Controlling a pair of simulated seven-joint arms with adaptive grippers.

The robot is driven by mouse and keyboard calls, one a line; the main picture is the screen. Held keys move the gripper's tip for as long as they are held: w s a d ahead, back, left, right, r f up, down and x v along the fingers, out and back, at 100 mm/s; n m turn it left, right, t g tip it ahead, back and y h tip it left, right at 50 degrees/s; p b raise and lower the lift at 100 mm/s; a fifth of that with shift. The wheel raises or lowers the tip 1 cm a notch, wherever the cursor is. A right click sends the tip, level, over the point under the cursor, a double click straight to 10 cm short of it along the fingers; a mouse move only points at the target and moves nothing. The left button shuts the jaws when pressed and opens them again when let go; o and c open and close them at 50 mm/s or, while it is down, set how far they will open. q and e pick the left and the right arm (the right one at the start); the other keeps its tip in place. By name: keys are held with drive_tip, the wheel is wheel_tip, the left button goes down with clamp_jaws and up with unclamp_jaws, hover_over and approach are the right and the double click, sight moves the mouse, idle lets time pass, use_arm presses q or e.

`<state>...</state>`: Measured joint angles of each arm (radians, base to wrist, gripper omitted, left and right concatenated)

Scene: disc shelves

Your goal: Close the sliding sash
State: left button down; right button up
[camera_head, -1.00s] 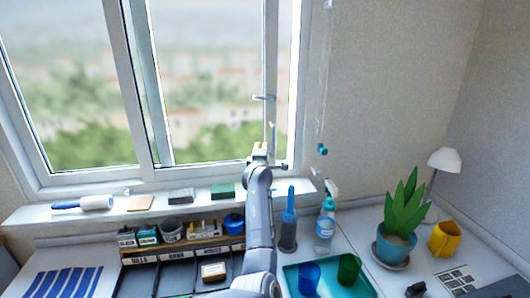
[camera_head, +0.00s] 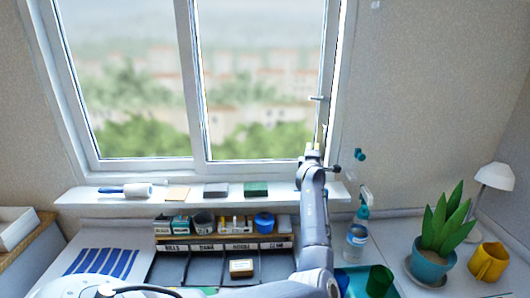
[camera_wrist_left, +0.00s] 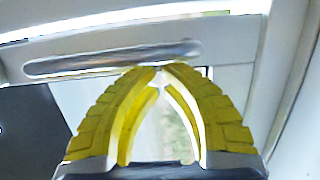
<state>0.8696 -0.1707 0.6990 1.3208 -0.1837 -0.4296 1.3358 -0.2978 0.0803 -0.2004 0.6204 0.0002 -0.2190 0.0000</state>
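The sliding sash (camera_head: 193,85) is the right-hand pane of the white window. Its left stile lines up with the middle post, and its right stile (camera_head: 328,65) stands close to the right jamb, with a thin bright strip between them. A small handle (camera_head: 318,98) sticks out from the right stile. My left gripper (camera_head: 321,133) is at this stile, below the handle. In the left wrist view its yellow fingers (camera_wrist_left: 158,70) meet at the tips, by the end of a silver bar (camera_wrist_left: 110,60); I cannot tell if they touch it. My right gripper is out of view.
The sill (camera_head: 100,194) holds a roller (camera_head: 138,189), a green block (camera_head: 256,189) and other small blocks. Below are an organizer (camera_head: 228,243), a spray bottle (camera_head: 357,236) and a teal tray (camera_head: 355,272). A potted plant (camera_head: 432,265) and yellow mug (camera_head: 488,262) stand right.

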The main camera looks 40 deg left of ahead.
use_arm(q)
drive_tip(key=v, duration=0.6)
drive_tip(key=c, duration=2.1)
unclamp_jaws()
drive_tip(key=shift+s+d, duration=0.25)
drive_tip(key=shift+s, duration=0.3)
clamp_jaws()
drive_tip(key=s+a+t, duration=0.3)
drive_tip(key=a, duration=0.2)
drive_tip(key=s+f+m+h, duration=0.1)
drive_tip(key=f+h, duration=0.1)
drive_tip(key=h, duration=0.1)
drive_tip(key=s+f+m+h, duration=0.2)
drive_tip(key=h, duration=0.1)
drive_tip(key=s+f+m+t+h, duration=0.1)
drive_tip(key=s+h, duration=0.1)
drive_tip(key=h, duration=0.1)
drive_tip(key=shift+s+d+f, duration=0.1)
drive_tip(key=shift+d+f, duration=0.25)
drive_tip(key=shift+f, duration=0.05)
drive_tip(key=w+d+r, duration=0.2)
drive_tip(key=w+d, duration=0.1)
drive_tip(key=w, duration=0.9)
drive_tip(key=shift+w, duration=0.3)
